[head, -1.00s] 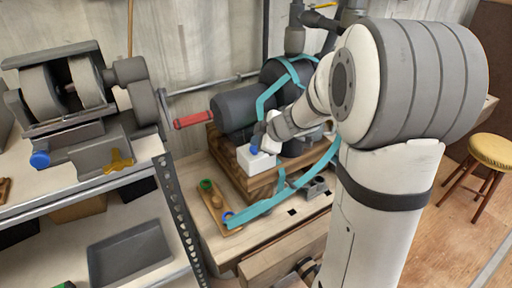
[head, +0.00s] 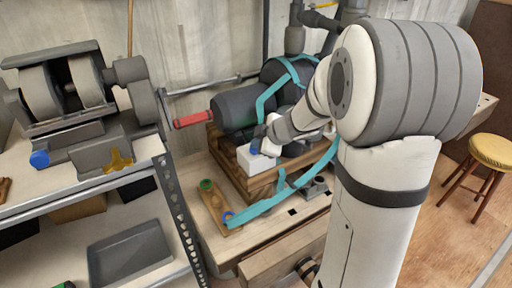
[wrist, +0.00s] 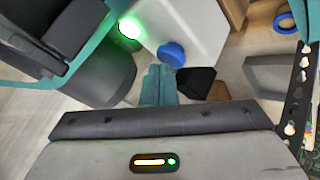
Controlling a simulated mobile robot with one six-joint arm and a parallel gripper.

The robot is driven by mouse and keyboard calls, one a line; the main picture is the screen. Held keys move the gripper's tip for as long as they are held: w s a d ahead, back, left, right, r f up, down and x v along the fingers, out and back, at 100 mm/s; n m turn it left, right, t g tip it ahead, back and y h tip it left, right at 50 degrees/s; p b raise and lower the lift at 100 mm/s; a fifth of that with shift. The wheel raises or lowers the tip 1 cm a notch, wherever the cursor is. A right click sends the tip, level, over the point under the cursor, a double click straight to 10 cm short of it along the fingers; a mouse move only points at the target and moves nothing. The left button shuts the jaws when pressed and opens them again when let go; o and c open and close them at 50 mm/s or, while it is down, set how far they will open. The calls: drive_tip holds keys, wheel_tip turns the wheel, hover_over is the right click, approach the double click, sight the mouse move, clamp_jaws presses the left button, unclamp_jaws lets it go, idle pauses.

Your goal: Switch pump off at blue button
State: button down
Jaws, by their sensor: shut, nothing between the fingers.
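A white box (head: 250,160) sits on the wooden base beside the dark pump (head: 245,108). A blue button (head: 255,148) is on the box; it shows larger in the wrist view (wrist: 171,53). A green lamp (wrist: 130,28) on the white box (wrist: 195,28) glows. My gripper (head: 259,137) is shut and empty, close to the blue button. In the wrist view its teal fingertips (wrist: 159,69) are just below the button. I cannot tell whether they touch it.
Teal hoses (head: 270,200) loop around the pump and across the bench. A wooden strip (head: 214,205) with green and blue rings lies in front. A bench grinder (head: 85,95) with a blue knob (head: 40,159) stands on the left shelf. A stool (head: 490,150) is at right.

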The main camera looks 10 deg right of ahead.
drive_tip(key=shift+r+p, duration=0.5)
drive_tip(key=shift+p, duration=0.45)
wheel_tip(320, 180, up, 6)
drive_tip(key=p, duration=0.7)
